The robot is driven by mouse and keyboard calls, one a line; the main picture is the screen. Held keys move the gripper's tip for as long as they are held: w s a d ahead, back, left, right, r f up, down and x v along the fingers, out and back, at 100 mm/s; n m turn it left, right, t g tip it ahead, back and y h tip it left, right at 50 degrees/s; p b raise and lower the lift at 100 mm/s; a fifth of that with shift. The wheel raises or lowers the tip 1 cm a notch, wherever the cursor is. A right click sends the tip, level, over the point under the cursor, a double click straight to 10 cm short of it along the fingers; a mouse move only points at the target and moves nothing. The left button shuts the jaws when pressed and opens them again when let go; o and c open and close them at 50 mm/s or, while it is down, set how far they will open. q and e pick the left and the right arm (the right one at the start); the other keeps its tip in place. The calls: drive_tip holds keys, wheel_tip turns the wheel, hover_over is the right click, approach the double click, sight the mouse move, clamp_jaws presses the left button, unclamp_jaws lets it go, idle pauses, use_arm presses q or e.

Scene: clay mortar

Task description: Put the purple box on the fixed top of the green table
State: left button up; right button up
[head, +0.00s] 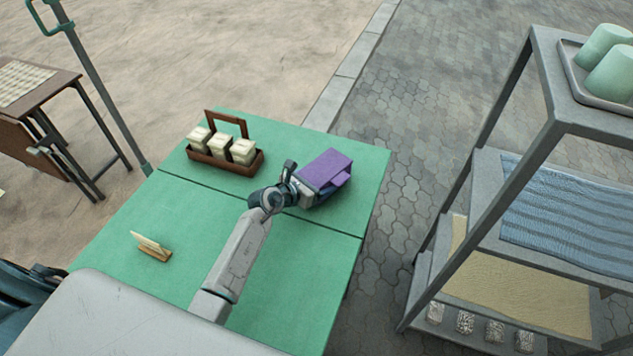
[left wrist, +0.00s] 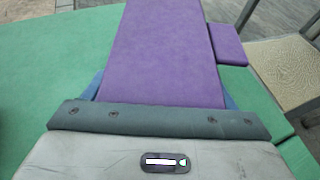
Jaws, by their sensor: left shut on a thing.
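The purple box (head: 325,168) is held by my left gripper (head: 302,188), which is shut on its near side. In the left wrist view the box (left wrist: 165,50) fills the space ahead of the gripper, with a smaller purple part at its right. The green table (head: 205,225) has a dark seam across its top. In the head view the box appears over the far section, near the right edge. Whether it touches the tabletop is not clear. Which section is the fixed top cannot be told. My right gripper is not in view.
A brown handled caddy (head: 222,162) with three pale jars stands on the far section, left of the box. A small wooden holder with cards (head: 152,246) stands on the near section. A grey shelf rack (head: 545,135) with cups stands to the right, across a paved gap.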

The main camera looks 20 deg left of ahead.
use_arm(q)
drive_tip(key=shift+f, duration=0.35)
drive_tip(key=shift+f, duration=0.1)
drive_tip(key=o, duration=1.2)
drive_tip(key=shift+c, duration=0.2)
drive_tip(key=shift+s+a+r, duration=0.1)
drive_tip(key=shift+s+r, duration=0.05)
drive_tip(key=shift+r, duration=0.05)
drive_tip(key=v, duration=1.1)
drive_tip(key=shift+s+a+r, duration=0.1)
drive_tip(key=shift+s, duration=0.2)
